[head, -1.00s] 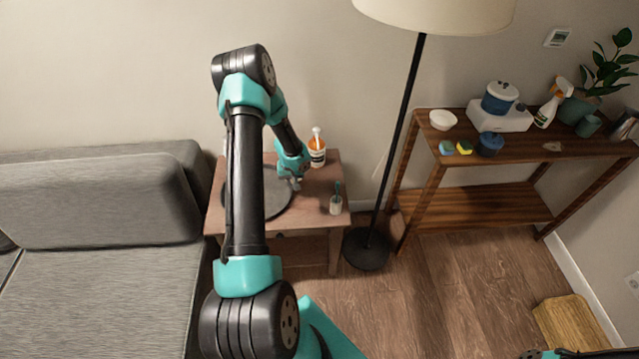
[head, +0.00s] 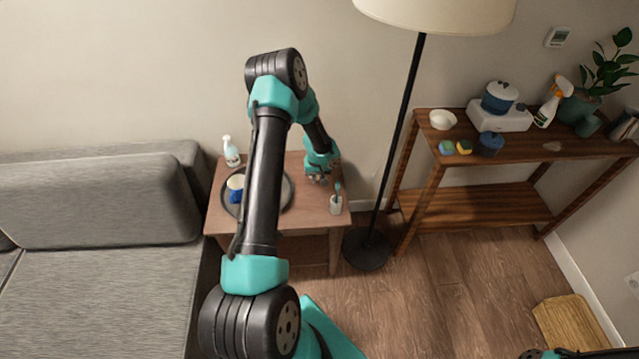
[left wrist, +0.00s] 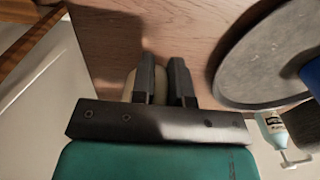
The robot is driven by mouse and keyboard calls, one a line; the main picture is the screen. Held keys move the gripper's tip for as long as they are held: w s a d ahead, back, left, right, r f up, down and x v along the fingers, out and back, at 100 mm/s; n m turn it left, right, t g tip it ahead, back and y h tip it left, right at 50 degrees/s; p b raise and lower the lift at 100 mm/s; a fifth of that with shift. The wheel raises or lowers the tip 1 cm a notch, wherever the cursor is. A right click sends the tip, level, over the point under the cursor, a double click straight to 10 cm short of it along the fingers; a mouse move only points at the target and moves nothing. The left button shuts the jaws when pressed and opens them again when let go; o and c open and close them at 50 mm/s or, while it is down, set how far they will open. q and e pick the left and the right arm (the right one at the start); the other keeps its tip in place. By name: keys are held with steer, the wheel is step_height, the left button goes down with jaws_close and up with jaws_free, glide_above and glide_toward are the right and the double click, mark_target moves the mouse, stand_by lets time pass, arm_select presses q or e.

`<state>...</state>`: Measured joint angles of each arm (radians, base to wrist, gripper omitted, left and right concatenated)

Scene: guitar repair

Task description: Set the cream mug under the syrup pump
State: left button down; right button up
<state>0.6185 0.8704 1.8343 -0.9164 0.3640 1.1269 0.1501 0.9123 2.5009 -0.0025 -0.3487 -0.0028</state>
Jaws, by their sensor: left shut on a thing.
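My left gripper (left wrist: 165,85) is at the back right of the wooden side table, low over its top. It also shows in the head view (head: 318,178). It is shut on a cream rounded thing (left wrist: 128,88), apparently the cream mug. Most of this thing is hidden behind the fingers, so its shape and tilt are unclear. My right gripper is not in view.
A lamp pole (head: 398,150) stands right.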

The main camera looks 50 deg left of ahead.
arm_select(q)
steer(key=shift+w+d+f, duration=0.1)
steer(key=shift+w+f, duration=0.1)
steer(key=shift+f, duration=0.7)
steer(key=shift+w+d+f, duration=0.1)
steer(key=shift+w+f, duration=0.05)
steer(key=shift+f, duration=0.7)
steer(key=shift+f, duration=0.15)
steer(key=c, duration=1.1)
jaws_free()
step_height(320, 180, up, 12)
